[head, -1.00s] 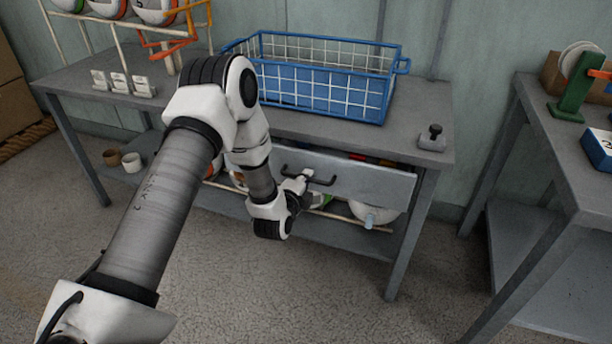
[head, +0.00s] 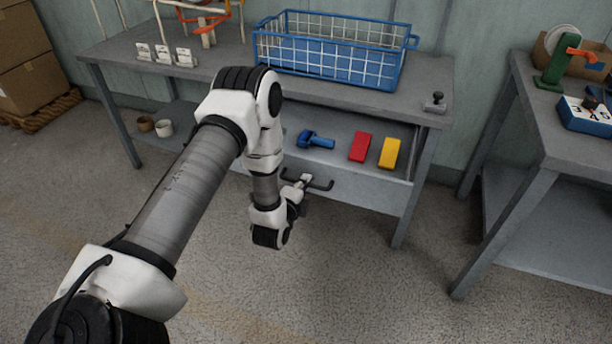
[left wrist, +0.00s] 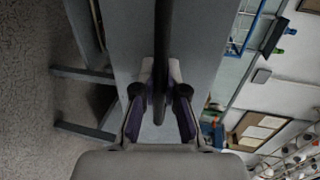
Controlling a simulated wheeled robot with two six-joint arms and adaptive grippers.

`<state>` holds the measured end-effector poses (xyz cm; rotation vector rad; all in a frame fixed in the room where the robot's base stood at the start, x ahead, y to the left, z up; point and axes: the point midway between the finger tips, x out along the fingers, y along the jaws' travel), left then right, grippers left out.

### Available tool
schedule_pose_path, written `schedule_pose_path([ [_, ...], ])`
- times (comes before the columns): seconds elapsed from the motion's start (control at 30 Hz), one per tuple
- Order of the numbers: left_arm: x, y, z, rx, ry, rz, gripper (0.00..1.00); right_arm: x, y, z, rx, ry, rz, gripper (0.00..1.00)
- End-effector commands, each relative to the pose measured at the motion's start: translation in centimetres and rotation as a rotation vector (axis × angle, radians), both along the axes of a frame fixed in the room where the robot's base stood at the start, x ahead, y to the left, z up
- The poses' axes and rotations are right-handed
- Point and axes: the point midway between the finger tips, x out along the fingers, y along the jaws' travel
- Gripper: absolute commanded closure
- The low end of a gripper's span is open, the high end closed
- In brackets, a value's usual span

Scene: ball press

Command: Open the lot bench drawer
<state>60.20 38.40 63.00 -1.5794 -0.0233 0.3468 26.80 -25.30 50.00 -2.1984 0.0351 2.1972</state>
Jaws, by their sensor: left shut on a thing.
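The lot bench drawer (head: 372,188) is pulled out from under the grey bench, and its inside shows. A dark bar handle (head: 322,185) is on its front. My left gripper (head: 303,182) is shut on the handle; in the left wrist view the gripper (left wrist: 160,100) has its fingers on both sides of the dark bar (left wrist: 162,50). In the drawer lie a blue tool-like item (head: 316,140), a red block (head: 360,147) and a yellow block (head: 389,153). My arm hides the drawer's left part. My right gripper is not in view.
The bench top (head: 225,65) holds a blue wire basket (head: 340,68), white number cards (head: 165,54) and a small knobbed block (head: 435,103). A second bench (head: 570,140) stands at the right. The floor before the drawer is clear.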

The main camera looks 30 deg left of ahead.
Motion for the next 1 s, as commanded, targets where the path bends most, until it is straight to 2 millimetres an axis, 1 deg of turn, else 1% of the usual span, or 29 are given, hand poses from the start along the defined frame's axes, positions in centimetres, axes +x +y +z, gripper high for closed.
schedule_pose_path([
  [0.1,-0.24,-0.06,0.12,0.000,-0.002,0.000,1.00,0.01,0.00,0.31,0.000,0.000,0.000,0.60],
  [0.5,-0.35,-0.07,0.03,0.001,-0.002,0.001,1.00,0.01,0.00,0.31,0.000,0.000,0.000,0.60],
  [0.53,-0.35,-0.07,0.03,0.001,-0.002,0.001,0.86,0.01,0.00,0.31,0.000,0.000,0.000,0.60],
  [0.6,-0.35,-0.07,0.03,0.001,-0.002,0.001,0.63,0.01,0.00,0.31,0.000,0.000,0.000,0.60],
  [0.9,-0.41,-0.10,0.04,0.000,-0.001,0.000,0.63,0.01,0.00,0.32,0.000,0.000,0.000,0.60],
  [1.0,-1.11,-0.27,0.11,0.000,0.002,0.000,0.63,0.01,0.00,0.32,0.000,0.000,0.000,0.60],
])
